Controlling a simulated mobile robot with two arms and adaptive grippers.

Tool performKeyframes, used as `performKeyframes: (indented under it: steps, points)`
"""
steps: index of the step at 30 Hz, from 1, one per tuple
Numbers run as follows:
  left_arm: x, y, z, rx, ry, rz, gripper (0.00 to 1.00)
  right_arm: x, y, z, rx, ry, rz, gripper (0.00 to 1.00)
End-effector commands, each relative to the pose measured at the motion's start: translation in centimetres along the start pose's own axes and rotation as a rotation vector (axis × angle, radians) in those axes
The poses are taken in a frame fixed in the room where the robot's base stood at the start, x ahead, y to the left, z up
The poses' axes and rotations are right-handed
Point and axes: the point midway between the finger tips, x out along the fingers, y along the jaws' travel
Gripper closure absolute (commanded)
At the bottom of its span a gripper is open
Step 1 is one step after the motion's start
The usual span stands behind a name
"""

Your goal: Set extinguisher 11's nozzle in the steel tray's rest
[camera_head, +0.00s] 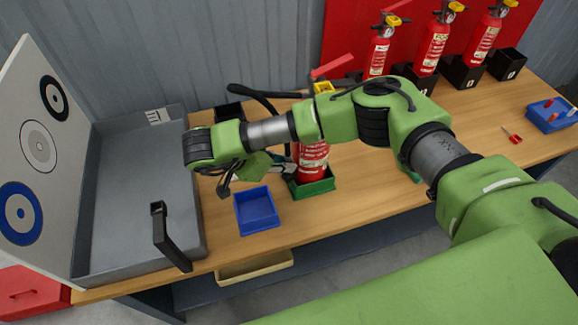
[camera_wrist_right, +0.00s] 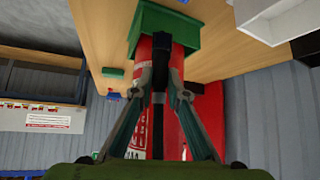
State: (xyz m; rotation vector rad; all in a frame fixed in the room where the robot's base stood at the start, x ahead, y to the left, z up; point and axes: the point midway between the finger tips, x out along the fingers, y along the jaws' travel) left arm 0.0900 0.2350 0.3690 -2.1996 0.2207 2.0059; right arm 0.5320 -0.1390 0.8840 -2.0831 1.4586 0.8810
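A red extinguisher (camera_head: 312,160) stands upright in a green holder (camera_head: 318,187) mid-table; I cannot read its number. Its black hose (camera_head: 268,104) curves at its left. My right gripper (camera_head: 284,168) reaches in beside its body. In the right wrist view the narrow-set fingers (camera_wrist_right: 160,82) close on the black nozzle (camera_wrist_right: 158,92), with the red body (camera_wrist_right: 205,110) behind and the green holder (camera_wrist_right: 185,30) above. The grey steel tray (camera_head: 125,262) is at the left; a black upright bracket (camera_head: 166,238), seemingly its rest, stands at its near right. My left gripper is out of view.
A blue bin (camera_head: 256,209) sits between tray and extinguisher. A target board (camera_head: 35,150) stands along the tray's left. Several extinguishers (camera_head: 432,48) stand in black holders at the back. A blue box (camera_head: 548,115) and a red-handled tool (camera_head: 512,136) lie at the right.

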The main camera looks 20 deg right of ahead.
Motion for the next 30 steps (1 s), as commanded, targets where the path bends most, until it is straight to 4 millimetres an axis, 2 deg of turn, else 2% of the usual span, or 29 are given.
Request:
performKeyframes:
  steps: [30]
  points:
    - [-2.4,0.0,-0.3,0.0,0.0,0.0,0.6,-3.3,0.0,-3.2,0.001,0.0,0.0,1.0]
